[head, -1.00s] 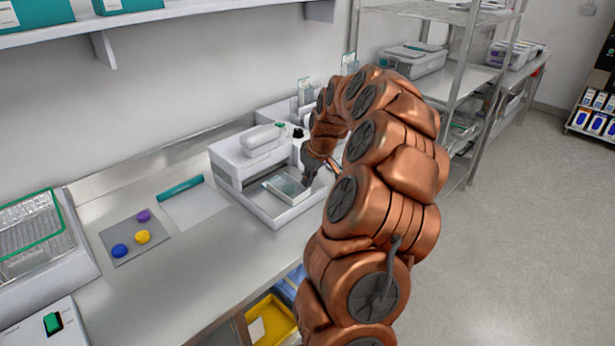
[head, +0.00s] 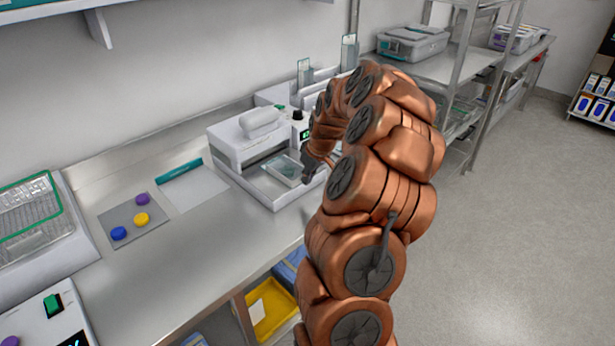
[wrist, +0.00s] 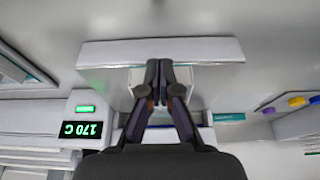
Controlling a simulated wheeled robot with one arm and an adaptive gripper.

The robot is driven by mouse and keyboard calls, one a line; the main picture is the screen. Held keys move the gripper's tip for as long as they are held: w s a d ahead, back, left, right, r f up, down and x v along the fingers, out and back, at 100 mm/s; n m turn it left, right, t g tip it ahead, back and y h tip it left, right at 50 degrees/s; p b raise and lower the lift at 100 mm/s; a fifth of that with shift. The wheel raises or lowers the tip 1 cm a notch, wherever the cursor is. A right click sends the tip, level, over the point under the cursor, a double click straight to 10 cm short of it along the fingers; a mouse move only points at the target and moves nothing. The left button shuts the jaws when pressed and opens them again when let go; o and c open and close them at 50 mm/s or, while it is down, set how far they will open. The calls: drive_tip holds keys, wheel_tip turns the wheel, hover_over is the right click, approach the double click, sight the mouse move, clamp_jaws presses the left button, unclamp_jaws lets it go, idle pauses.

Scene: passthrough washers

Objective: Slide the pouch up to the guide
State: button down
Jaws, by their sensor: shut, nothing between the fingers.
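The pouch (head: 284,171) is a small pale, see-through packet with a grey-green tint. It lies in the open white tray at the front of the white sealer (head: 236,146). My gripper (head: 309,179) is low at the right side of the pouch, close to it; I cannot tell whether they touch. In the wrist view, my gripper (wrist: 157,70) has its dark fingertips together with nothing between them, in front of a pale surface. Which part is the guide is not clear; the sealer's body stands behind the pouch.
The sealer display (wrist: 82,129) reads 170 C, upside down in the wrist view. Left on the steel counter are a white sheet with a teal strip (head: 180,169) and a grey mat (head: 152,233) with coloured caps. A wire-basket unit (head: 30,215) stands further left.

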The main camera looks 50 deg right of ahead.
sight(294, 171)
drive_tip(key=shift+w, duration=0.1)
drive_tip(key=shift+w+d, duration=0.1)
drive_tip(key=shift+w, duration=2.6)
drive_tip(key=shift+s+r+b, duration=0.5)
drive_tip(key=shift+s+r, duration=0.3)
drive_tip(key=shift+r, duration=0.2)
drive_tip(key=shift+s+r+b, duration=0.5)
drive_tip(key=shift+s+r, duration=0.25)
drive_tip(key=shift+r, duration=0.25)
